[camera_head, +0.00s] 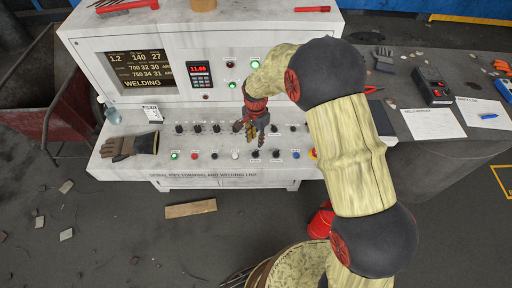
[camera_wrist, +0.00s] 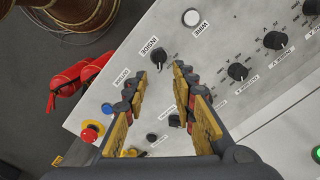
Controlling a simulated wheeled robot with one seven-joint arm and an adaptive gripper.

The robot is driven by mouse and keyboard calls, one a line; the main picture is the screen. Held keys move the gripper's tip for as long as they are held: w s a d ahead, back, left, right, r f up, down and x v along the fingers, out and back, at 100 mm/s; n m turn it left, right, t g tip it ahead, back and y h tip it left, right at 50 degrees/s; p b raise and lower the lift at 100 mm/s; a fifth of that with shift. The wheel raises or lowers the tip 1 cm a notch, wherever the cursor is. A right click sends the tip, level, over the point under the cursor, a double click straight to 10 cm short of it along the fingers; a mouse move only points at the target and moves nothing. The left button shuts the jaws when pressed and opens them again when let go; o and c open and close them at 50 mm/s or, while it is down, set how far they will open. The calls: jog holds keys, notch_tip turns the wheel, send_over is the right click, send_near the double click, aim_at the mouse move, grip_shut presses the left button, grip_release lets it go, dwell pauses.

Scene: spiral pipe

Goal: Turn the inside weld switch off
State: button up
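The inside weld switch is a small black knob (camera_wrist: 159,56) beside a label reading INSIDE in the wrist view. In the head view it is a dark knob (camera_head: 255,154) in the front row of the white console. My gripper (camera_wrist: 160,70) is open, its two fingers apart on either side of the knob's line. The fingertips appear just short of the knob; contact cannot be told. In the head view my gripper (camera_head: 254,132) hangs over the console, pointing down toward the front row. The knob's exact setting is too small to read.
The white console (camera_head: 140,170) carries close neighbours: a white button (camera_wrist: 191,17), a blue button (camera_wrist: 107,108) and a red emergency stop (camera_wrist: 92,131). A back row of black knobs (camera_wrist: 238,72) lies near the right finger. A glove (camera_head: 133,147) rests at the console's left.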

aim_at(256, 151)
jog(key=shift+f, duration=3.9)
jog(key=c, duration=0.4)
grip_shut()
